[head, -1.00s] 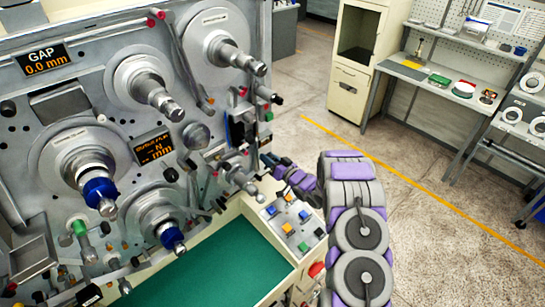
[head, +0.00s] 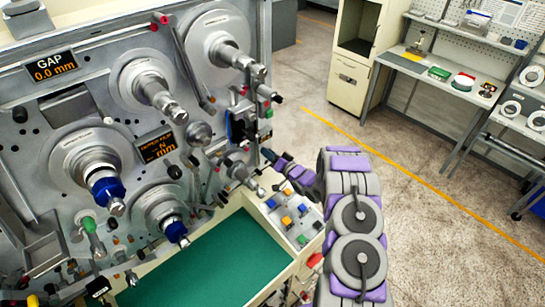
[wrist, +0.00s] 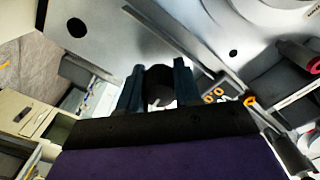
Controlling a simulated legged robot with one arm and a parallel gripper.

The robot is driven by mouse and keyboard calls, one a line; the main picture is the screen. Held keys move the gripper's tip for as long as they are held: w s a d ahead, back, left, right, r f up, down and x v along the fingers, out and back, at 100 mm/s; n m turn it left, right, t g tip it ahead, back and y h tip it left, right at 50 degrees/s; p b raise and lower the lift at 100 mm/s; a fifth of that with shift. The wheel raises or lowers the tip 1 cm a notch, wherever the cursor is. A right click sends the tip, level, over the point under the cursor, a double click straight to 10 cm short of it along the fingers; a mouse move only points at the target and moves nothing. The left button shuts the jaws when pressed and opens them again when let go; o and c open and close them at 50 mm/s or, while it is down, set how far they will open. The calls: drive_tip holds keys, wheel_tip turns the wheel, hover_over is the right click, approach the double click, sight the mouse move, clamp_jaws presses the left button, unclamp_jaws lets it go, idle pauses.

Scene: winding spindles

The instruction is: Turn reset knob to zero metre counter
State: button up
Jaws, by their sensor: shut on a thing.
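In the wrist view the two dark blue fingers of my gripper (wrist: 158,92) stand on either side of a dark round knob (wrist: 159,84) on a pale grey panel. The fingers are closed on its sides. In the head view my gripper (head: 268,156) reaches the right edge of the grey spindle machine (head: 95,125). The knob is too small or hidden to make out there. A dark boxy unit (head: 237,127) sits on the machine edge just above my gripper. I cannot tell whether it is the metre counter, and no count is readable.
Several spindles, some with blue ends (head: 107,190), stick out from the machine. A button panel (head: 290,216) lies below my arm, beside a green surface (head: 200,268). A cream cabinet (head: 350,85) and a workbench (head: 440,68) stand behind. The floor (head: 420,190) to the right is clear.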

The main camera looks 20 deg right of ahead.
drive_tip(key=shift+d+f+n+b, duration=0.1)
drive_tip(key=shift+f+n+b, duration=0.15)
drive_tip(key=shift+n+b, duration=0.4)
drive_tip(key=shift+r+n+b, duration=0.1)
drive_tip(key=shift+n+b, duration=0.65)
drive_tip(key=shift+b, duration=0.5)
drive_tip(key=n+b, duration=0.5)
drive_tip(key=b, duration=0.2)
drive_tip(key=shift+n+b, duration=0.4)
drive_tip(key=shift+b, duration=0.15)
drive_tip(key=n+b, duration=0.4)
drive_tip(key=b, duration=0.4)
drive_tip(key=shift+n, duration=0.4)
drive_tip(key=n+b, duration=0.3)
drive_tip(key=b, duration=0.2)
drive_tip(key=shift+n+b, duration=0.5)
drive_tip(key=shift+b, duration=0.25)
